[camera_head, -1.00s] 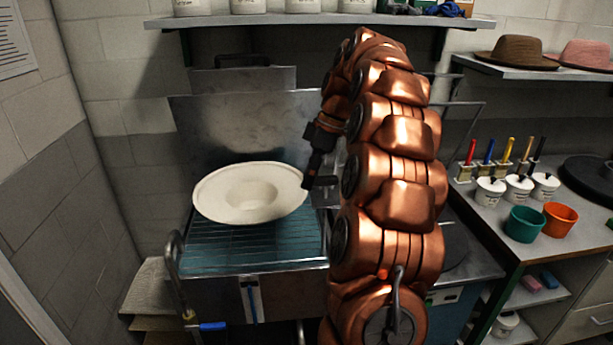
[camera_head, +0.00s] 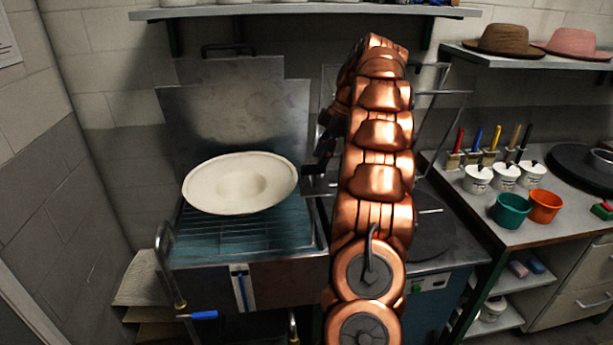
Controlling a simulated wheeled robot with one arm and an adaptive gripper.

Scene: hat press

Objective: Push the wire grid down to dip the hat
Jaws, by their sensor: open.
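The cream wide-brimmed hat (camera_head: 239,184) lies on the wire grid, crown dipped in the middle. The wire grid (camera_head: 225,240) spans a metal tank with teal liquid showing between its wires. My gripper (camera_head: 316,172) is dark and small in the view, just right of the hat's brim at about the tank's right edge. It is open, with nothing seen between the fingers. My copper arm partly covers it, and whether it touches the hat or grid cannot be told.
A metal back panel (camera_head: 232,118) stands behind the tank. A round dark plate (camera_head: 424,232) is right of my arm. A bench with green (camera_head: 511,210) and orange (camera_head: 545,205) pots stands further right.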

